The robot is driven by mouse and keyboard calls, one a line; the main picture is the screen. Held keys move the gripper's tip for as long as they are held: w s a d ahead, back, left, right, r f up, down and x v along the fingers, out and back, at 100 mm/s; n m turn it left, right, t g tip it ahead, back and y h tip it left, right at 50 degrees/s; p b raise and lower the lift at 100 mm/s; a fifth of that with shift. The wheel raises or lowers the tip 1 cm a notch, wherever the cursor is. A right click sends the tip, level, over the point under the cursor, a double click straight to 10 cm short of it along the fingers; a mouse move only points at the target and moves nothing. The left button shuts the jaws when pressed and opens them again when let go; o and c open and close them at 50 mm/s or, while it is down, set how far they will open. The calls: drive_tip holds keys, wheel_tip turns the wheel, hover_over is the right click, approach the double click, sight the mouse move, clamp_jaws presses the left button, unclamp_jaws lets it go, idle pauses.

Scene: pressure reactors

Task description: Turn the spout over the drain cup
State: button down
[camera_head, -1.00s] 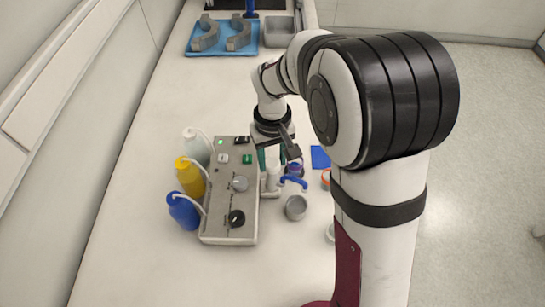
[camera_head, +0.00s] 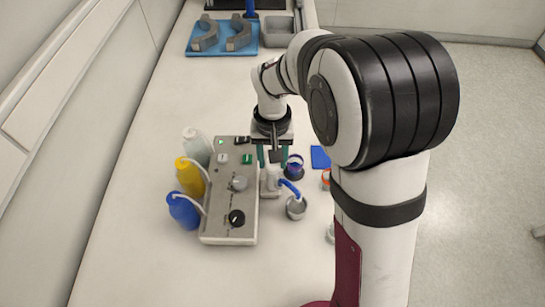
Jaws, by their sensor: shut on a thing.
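The blue spout (camera_head: 289,187) sticks out to the right from a white upright part (camera_head: 273,174) beside the control box. Its curved tip ends above the grey drain cup (camera_head: 296,210), as far as this high view shows. The cup stands upright on the bench. My gripper (camera_head: 273,160) points down with its teal fingers at the upper part of the white upright, and it is shut on the spout's assembly. The exact contact is small and partly hidden by the gripper body.
The grey control box (camera_head: 229,205) with knobs is left of the spout. White, yellow (camera_head: 190,177) and blue (camera_head: 183,211) bottles stand along its left side. A dark round container (camera_head: 294,168) and a blue square (camera_head: 320,157) lie to the right. The bench front is clear.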

drive_tip(key=shift+c, duration=1.8)
unclamp_jaws()
wheel_tip(320, 180, up, 16)
drive_tip(key=shift+f, duration=0.1)
drive_tip(key=s+d+f+m+y, duration=0.1)
drive_tip(key=s+d+f+m, duration=0.1)
drive_tip(key=s, duration=0.9)
drive_tip(key=s+d+f+m, duration=0.3)
drive_tip(key=s+d+f, duration=0.1)
drive_tip(key=s, duration=0.8)
drive_tip(key=shift+d+f+y, duration=0.3)
drive_tip(key=shift+d+y, duration=0.1)
drive_tip(key=shift+d, duration=0.15)
